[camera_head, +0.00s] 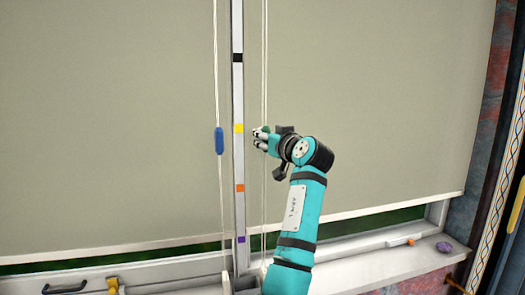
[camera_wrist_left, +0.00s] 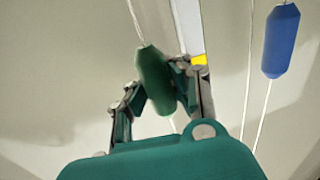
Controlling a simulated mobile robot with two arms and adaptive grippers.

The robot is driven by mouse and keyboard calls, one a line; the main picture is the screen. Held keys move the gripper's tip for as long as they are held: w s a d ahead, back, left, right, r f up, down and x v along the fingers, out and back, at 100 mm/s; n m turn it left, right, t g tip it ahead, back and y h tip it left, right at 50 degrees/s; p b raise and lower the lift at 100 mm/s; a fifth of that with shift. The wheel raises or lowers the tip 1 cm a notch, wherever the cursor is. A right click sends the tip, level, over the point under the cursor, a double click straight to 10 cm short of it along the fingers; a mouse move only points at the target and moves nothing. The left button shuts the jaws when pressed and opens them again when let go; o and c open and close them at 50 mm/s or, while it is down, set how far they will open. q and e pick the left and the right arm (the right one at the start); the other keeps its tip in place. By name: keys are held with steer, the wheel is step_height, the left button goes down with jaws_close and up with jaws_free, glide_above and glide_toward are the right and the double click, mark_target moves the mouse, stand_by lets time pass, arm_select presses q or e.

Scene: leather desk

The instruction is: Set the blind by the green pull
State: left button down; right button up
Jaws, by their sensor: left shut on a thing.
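The green pull (camera_wrist_left: 155,80) hangs on a thin white cord and sits between the fingers of my left gripper (camera_wrist_left: 160,98), which is shut on it. In the head view my left gripper (camera_head: 263,138) is in front of the right blind (camera_head: 380,100), at about the height of the yellow mark (camera_head: 239,128) on the pale upright strip (camera_head: 238,90). The green pull is mostly hidden by the fingers there. The right blind hangs almost to the sill, with a narrow dark green band below its edge. My right gripper is in neither view.
A blue pull (camera_head: 219,140) hangs on its own cord left of the strip. The strip also bears black (camera_head: 238,58), orange (camera_head: 240,188) and purple (camera_head: 241,240) marks. The left blind (camera_head: 100,120) is also low. A purple stone (camera_head: 444,246) lies on the right sill.

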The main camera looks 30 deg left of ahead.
arm_select(q)
steer(key=shift+d+r, duration=0.25)
steer(key=shift+r, duration=0.25)
steer(key=c, duration=1.9)
jaws_free()
steer(key=o, duration=0.7)
steer(key=shift+s+d+r, duration=0.3)
steer(key=shift+d, duration=0.3)
steer(key=shift+o, duration=0.5)
steer(key=shift+w+a+f, duration=0.1)
steer(key=shift+a+f, duration=0.1)
steer(key=shift+a, duration=0.15)
steer(key=shift+d, duration=0.2)
steer(key=v, duration=1.2)
